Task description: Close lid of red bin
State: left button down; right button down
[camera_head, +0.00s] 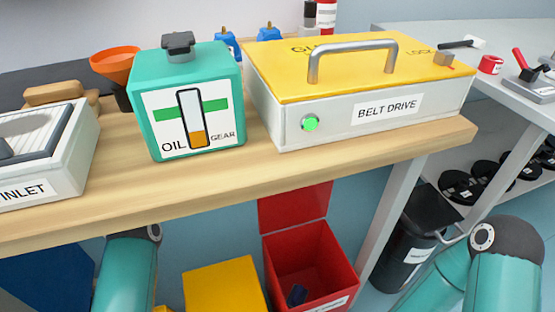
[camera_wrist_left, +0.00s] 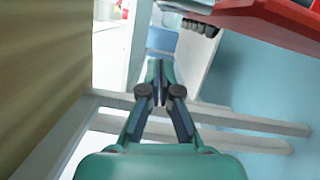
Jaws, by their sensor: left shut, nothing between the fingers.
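The red bin (camera_head: 348,272) stands on the floor below the workbench in the head view. Its lid (camera_head: 295,208) is open and stands upright at the back of the bin. A small dark item (camera_head: 297,294) lies inside. My left gripper (camera_wrist_left: 160,82) shows in the left wrist view with its fingers together and empty. A red surface (camera_wrist_left: 265,18), which looks like part of the red bin, is beyond the gripper to the upper right, apart from it. In the head view neither gripper shows, only parts of both my arms.
The wooden workbench (camera_head: 250,181) is above the bin and carries an oil tank (camera_head: 200,115) and a belt drive box (camera_head: 380,112). A yellow bin (camera_head: 224,287) is left of the red bin. A black bin (camera_head: 412,250) and a bench leg (camera_head: 393,214) are to its right.

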pick_arm(q)
jog(key=shift+s+d+r+b, duration=0.2)
jog(key=shift+s+d+b, duration=0.25)
jog(key=shift+s+d, duration=0.45)
jog(key=shift+s+d+r+b, duration=0.2)
jog(key=shift+s+d+b, duration=0.2)
jog(key=shift+s+d, duration=0.5)
jog(key=shift+w, duration=0.1)
